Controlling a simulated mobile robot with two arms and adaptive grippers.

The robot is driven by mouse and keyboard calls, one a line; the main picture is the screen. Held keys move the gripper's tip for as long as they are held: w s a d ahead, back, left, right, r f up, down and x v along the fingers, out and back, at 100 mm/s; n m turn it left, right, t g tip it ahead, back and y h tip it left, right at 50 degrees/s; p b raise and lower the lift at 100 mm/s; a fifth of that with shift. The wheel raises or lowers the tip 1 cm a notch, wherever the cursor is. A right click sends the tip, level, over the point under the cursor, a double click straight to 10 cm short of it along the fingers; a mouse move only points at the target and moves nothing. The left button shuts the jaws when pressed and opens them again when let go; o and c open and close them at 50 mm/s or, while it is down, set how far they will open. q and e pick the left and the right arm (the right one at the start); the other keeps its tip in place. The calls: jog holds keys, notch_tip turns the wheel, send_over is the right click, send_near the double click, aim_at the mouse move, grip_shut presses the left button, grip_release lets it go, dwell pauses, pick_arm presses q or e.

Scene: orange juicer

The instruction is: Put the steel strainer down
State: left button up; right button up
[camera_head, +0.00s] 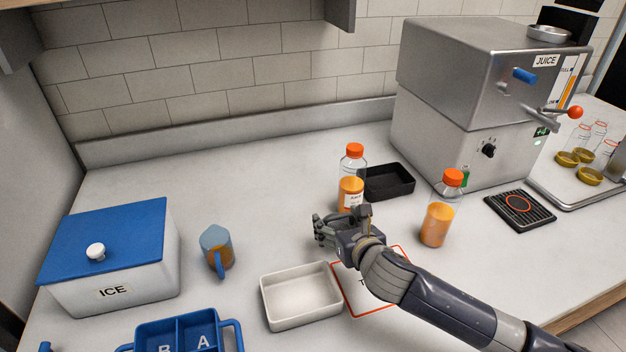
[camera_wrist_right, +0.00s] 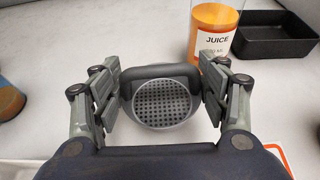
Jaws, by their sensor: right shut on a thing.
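My right gripper (camera_head: 322,230) is low over the counter, between the white tray and the near juice bottle. In the right wrist view my right gripper (camera_wrist_right: 160,98) has its two fingers on either side of the steel strainer (camera_wrist_right: 162,103), shut on it. The strainer is round, with a perforated grey face and a dark rim or handle above it. In the head view the strainer is hidden by my gripper. I cannot tell whether it touches the counter. My left gripper is not in view.
A juice bottle (camera_head: 350,190) and a black tray (camera_head: 388,183) stand just behind my gripper; another bottle (camera_head: 437,224) is at right. A white tray (camera_head: 298,296) and red-edged card (camera_head: 372,300) lie in front. A mug (camera_head: 216,248) is left. The back-left counter is clear.

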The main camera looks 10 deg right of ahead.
aim_at(340, 216)
pick_arm(q)
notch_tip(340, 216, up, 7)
jog(key=p, duration=0.7)
pick_arm(e)
notch_tip(340, 216, up, 8)
jog(key=shift+d, duration=0.1)
pick_arm(q)
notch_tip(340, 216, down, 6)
jog(key=b, duration=0.6)
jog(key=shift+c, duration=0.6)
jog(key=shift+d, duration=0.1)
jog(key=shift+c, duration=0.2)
pick_arm(e)
jog(key=s+d+r+m+h, duration=0.1)
jog(key=s+d+r, duration=0.2)
jog(key=s+r, duration=0.1)
jog(key=s+d+r+m+h, duration=0.1)
jog(key=s+d+r, duration=0.2)
jog(key=s+r, duration=0.2)
notch_tip(340, 216, up, 3)
jog(key=shift+s+d+f+h, duration=0.2)
jog(key=shift+d+h, duration=0.1)
